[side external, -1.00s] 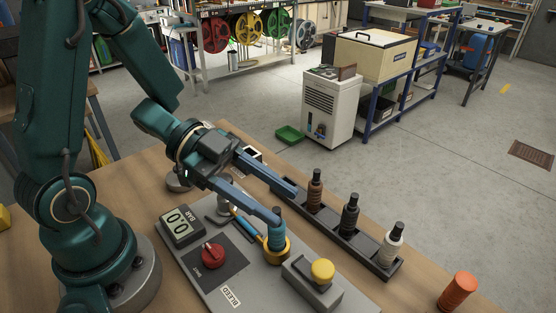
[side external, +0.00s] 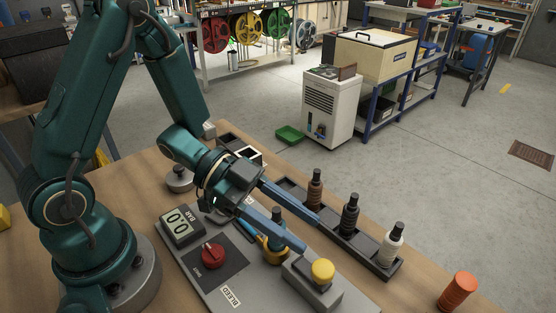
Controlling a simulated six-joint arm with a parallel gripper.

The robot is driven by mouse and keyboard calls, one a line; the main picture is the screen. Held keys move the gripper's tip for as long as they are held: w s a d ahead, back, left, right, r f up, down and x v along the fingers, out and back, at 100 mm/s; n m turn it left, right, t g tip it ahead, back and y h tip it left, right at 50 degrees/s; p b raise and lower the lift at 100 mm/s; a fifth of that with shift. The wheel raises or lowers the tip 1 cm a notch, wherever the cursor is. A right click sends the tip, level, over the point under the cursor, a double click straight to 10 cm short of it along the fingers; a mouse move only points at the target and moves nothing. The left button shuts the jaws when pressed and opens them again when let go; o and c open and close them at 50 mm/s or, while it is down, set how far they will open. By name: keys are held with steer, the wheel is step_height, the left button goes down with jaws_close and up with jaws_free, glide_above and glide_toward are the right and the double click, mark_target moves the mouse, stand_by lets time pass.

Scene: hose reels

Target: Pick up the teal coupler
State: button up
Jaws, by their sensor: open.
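The fingertips extend past the coupler. I cannot tell whether either finger touches it.
The grey panel (side external: 217,283) carries a gauge reading 0.0 (side external: 181,226), a red knob (side external: 211,253) and a yellow button (side external: 323,270). A dark rack (side external: 376,266) holds brown, black and white couplers behind the fingers. An orange cylinder (side external: 458,291) stands alone at right.

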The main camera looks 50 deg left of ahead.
jaws_close()
stand_by(1.4)
